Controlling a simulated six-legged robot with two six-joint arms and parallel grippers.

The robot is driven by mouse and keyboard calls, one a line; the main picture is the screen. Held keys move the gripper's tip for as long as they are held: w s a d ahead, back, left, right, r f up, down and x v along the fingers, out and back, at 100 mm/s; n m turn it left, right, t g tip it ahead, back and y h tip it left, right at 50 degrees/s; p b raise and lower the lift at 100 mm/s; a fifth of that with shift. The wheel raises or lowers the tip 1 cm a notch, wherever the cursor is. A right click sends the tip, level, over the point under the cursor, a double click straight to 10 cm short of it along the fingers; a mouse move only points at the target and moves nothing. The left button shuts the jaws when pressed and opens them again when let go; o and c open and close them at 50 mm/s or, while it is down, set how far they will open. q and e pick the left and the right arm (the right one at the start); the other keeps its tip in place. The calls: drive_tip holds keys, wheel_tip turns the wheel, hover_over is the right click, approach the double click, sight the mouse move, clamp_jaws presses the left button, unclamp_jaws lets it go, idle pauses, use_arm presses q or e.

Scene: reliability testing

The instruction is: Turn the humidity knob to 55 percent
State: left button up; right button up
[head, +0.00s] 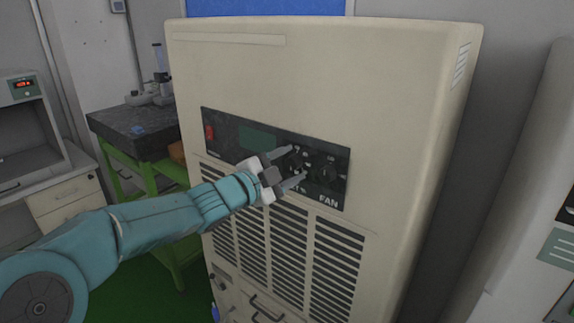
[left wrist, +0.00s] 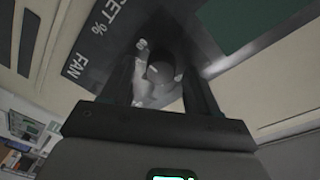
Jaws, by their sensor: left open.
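The beige cabinet (head: 330,75) has a black control panel (head: 229,150) with a red switch, a dark green display (head: 257,138) and two dark knobs. The humidity knob (left wrist: 160,74), by the "SET %" lettering, shows between my fingers in the left wrist view. In the head view my gripper partly hides it. My left gripper (head: 297,165) is open at the panel, one finger on each side of the knob; it also shows in the left wrist view (left wrist: 162,92). I cannot tell whether the fingers touch the knob. Its setting is not readable. My right gripper is not in view.
The fan knob (head: 327,171) sits close to the right of my gripper. Vent slots (head: 290,245) lie below the panel. A dark-topped green bench (head: 140,130) with lab equipment stands at the left. Another pale cabinet (head: 530,190) stands at the right.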

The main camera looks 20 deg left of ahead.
use_arm(q)
drive_tip(key=shift+a, duration=0.15)
drive_tip(key=c, duration=1)
drive_tip(key=shift+c, duration=0.2)
drive_tip(key=n, duration=0.4)
drive_tip(key=shift+p, duration=0.35)
drive_tip(key=n+t, duration=0.1)
drive_tip(key=n, duration=0.3)
drive_tip(key=shift+n, duration=0.7)
drive_tip(key=o, duration=1)
drive_tip(key=shift+o, duration=0.2)
drive_tip(key=shift+s, duration=0.1)
